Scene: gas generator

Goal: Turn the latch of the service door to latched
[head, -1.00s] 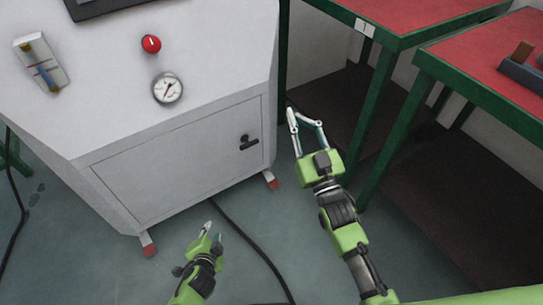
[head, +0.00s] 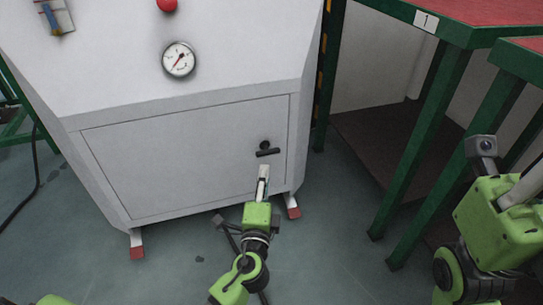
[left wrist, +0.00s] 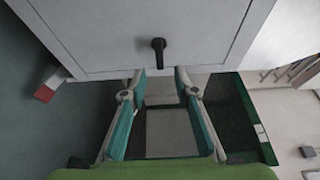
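The service door (head: 180,155) is a grey panel on the front of the generator cabinet and looks closed. Its black latch (head: 267,152) sits near the door's right edge, with its handle lying roughly level. The latch also shows in the left wrist view (left wrist: 158,55), just ahead of the fingertips. My left gripper (head: 263,170) is just below the latch in the head view. Its fingers (left wrist: 161,80) stand apart with nothing between them and do not appear to touch the latch. My right gripper (head: 490,215) is at the right edge, with its fingers unclear.
A round gauge (head: 179,60) and a red knob (head: 167,4) are above the door. Green-framed tables (head: 440,75) with red tops stand at the right. Red-tipped cabinet feet (head: 137,252) rest on the floor.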

